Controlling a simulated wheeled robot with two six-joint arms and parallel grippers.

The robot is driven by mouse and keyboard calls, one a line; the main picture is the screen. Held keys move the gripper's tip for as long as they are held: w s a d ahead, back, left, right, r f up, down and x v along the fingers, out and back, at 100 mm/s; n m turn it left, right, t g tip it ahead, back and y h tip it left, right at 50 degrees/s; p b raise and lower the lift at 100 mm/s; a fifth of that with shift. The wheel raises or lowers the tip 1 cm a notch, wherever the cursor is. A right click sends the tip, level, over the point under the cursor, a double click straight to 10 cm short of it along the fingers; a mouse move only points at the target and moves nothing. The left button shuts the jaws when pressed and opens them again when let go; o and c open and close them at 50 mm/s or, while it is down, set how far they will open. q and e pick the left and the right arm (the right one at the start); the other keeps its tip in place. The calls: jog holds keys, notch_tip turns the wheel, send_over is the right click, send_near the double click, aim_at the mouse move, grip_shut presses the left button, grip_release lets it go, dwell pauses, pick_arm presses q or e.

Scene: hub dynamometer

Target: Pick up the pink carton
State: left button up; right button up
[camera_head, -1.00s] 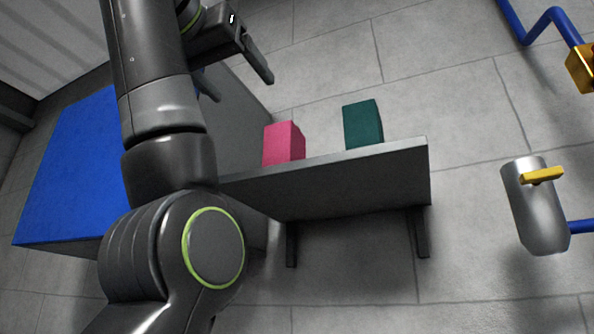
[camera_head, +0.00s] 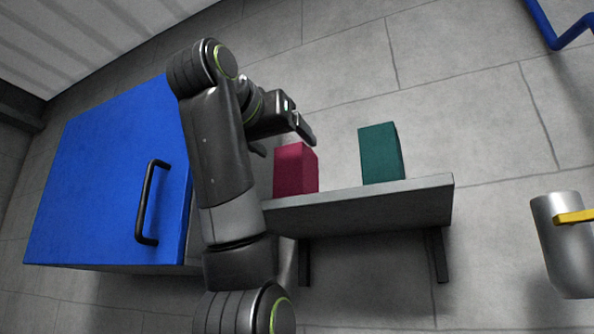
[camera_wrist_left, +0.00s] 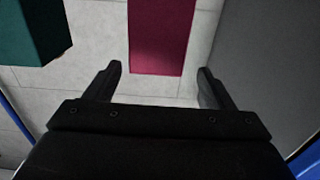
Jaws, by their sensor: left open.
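The pink carton (camera_head: 296,170) stands upright on the grey shelf (camera_head: 375,208), near its left end in the head view. In the left wrist view the pink carton (camera_wrist_left: 161,35) shows ahead of and between the two open fingers (camera_wrist_left: 158,82), running out of the top of the picture. No contact with it shows. My right gripper is not in view.
A dark green carton (camera_head: 381,153) stands on the same shelf to the right, with a gap between. A blue cabinet (camera_head: 105,190) with a black handle (camera_head: 148,203) is at the left. A metal cylinder with a yellow lever (camera_head: 562,245) stands at the right.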

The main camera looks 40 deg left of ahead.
pick_arm(q)
jog(key=p+x, duration=0.1)
jog(key=x, duration=0.1)
jog(key=p+x, duration=0.2)
jog(key=x, duration=0.1)
jog(key=shift+d, duration=0.2)
jog(key=shift+w+a+f, duration=0.1)
jog(key=shift+w, duration=0.15)
jog(key=shift+s, duration=0.2)
jog(key=shift+c, duration=1.7)
jog(key=c, duration=1.1)
